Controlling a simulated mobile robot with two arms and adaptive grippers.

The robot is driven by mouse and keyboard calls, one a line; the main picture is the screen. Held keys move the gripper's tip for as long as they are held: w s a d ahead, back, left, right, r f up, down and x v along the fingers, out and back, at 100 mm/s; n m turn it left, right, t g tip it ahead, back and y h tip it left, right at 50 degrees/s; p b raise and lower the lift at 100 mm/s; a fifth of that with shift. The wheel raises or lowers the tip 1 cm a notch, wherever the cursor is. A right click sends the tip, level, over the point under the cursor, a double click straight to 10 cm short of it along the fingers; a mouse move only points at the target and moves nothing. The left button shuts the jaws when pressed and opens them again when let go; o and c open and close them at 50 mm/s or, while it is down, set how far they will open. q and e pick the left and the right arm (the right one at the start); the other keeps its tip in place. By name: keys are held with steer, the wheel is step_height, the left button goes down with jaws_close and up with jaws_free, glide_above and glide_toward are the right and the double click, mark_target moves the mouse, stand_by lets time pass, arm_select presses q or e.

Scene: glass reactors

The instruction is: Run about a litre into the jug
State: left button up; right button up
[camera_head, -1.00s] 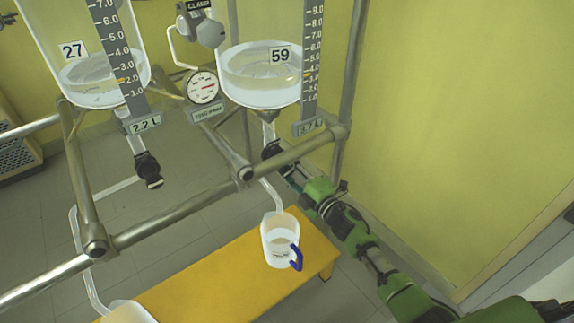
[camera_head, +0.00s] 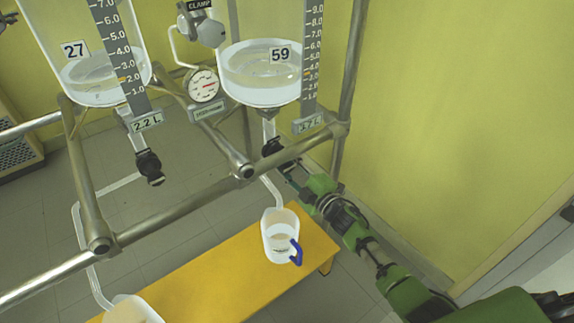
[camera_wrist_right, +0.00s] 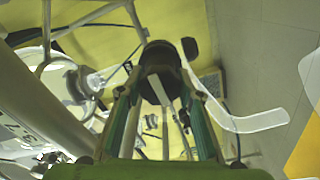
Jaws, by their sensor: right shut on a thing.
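The white jug (camera_head: 280,247) with a blue handle stands upright on the yellow bench, its mouth under the bent outlet tube (camera_head: 272,188) of the vessel tagged 59 (camera_head: 262,84). This glass vessel holds clear liquid in its lower part. Its black drain valve (camera_head: 271,146) sits below it. My right gripper (camera_head: 287,167) is shut on this valve's handle. In the right wrist view, the black handle (camera_wrist_right: 160,62) is between the green fingers. The liquid level in the jug is hard to read. My left gripper is not in view.
A second vessel tagged 27 (camera_head: 92,85), with a 2.2 L display and its own black valve (camera_head: 149,167), stands left. Its tube leads to another white container (camera_head: 132,311). Steel frame bars (camera_head: 175,212) cross in front. The yellow bench (camera_head: 205,278) has bare room between the containers.

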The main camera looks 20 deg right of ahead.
steer(key=o, duration=1.1)
steer(key=v, duration=1.2)
